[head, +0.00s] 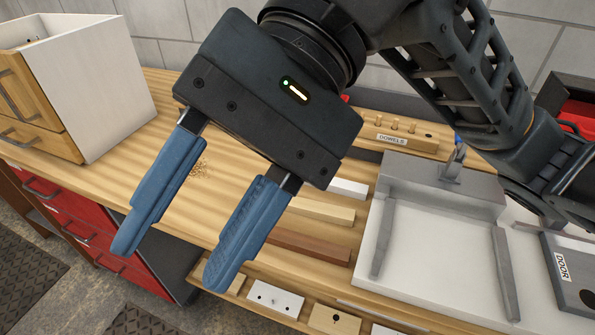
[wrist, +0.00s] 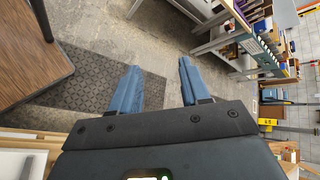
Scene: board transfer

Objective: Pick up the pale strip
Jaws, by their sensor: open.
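A pale wooden strip (head: 322,210) lies on the workbench (head: 232,195) in the head view, between a white piece (head: 347,188) and a dark brown strip (head: 308,247). Its left end is hidden behind my gripper's right finger. My gripper (head: 175,262) is open and empty, with its two blue fingers apart and pointing toward the bench's front edge. It looks raised above the bench, to the left of the strip in the picture. In the wrist view my gripper (wrist: 158,68) faces the floor and a dark mat (wrist: 90,85); the strip does not show there.
A grey-white fixture (head: 430,240) with raised rails stands right of the strips. A dowel holder (head: 395,137) is behind. A wooden cabinet (head: 95,85) stands at the left. A lower ledge (head: 235,285) with several blocks runs along the front. A plate marked DOOR (head: 575,270) is far right.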

